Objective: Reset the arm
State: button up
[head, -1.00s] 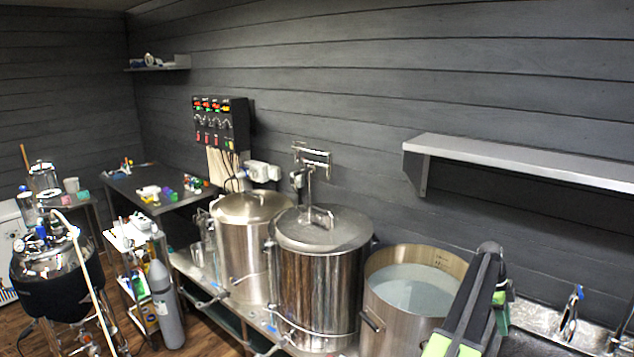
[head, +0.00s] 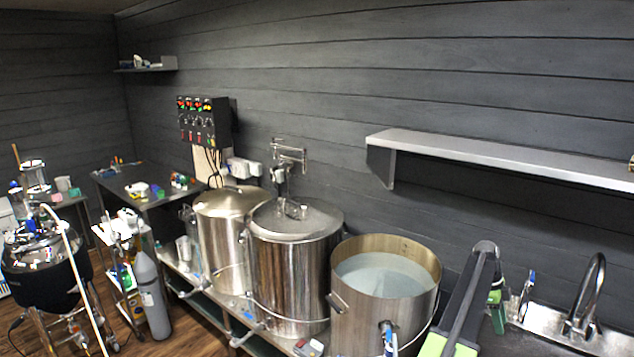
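My arm (head: 465,305), black and grey with bright green parts, rises from the lower edge of the head view, right of the open kettle. Its upper bend is in front of the wall. A green and dark part of my arm (head: 496,305) hangs down behind it on the right. My gripper's fingers do not show, so I cannot see whether it holds anything.
An open steel kettle (head: 340,305) of pale liquid stands just left of my arm, with lidded kettles (head: 290,275) beyond. A sink faucet (head: 590,290) is at right. A metal shelf (head: 500,160) juts from the wall above. Wood floor shows at lower left.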

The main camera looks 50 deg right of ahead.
jog(key=w+a+f+n+b, duration=0.1)
jog(key=w+a+n, duration=0.2)
jog(key=w, duration=0.7)
jog(key=w+a+f+n+t+b, duration=0.1)
jog(key=w+a+n, duration=0.2)
jog(key=w, duration=0.7)
jog(key=w+a+f+n+h+b, duration=0.1)
jog(key=w+a+f+n, duration=0.1)
jog(key=w+a, duration=0.5)
jog(key=shift+w+n, duration=0.8)
jog(key=shift+w, duration=1.2)
jog(key=w+a+f+n+t+b, duration=0.15)
jog(key=w+a+n, duration=0.45)
jog(key=w+a, duration=0.75)
jog(key=w+a+f+n+t+b, duration=0.1)
jog(key=w+a+f+n+b, duration=0.15)
jog(key=w+a+n, duration=0.75)
jog(key=w+a+f+n+b, duration=0.1)
jog(key=a+n, duration=0.2)
jog(key=a, duration=1.2)
jog(key=w+a+f+n+b, duration=0.1)
jog(key=a+n, duration=0.3)
jog(key=a, duration=1.1)
jog(key=w+a+f+n+t+y+b, duration=0.1)
jog(key=a+f+n, duration=0.1)
jog(key=a, duration=1.3)
jog(key=shift+a+f+n+b, duration=0.2)
jog(key=shift+a+n+b, duration=0.15)
jog(key=shift+n, duration=0.45)
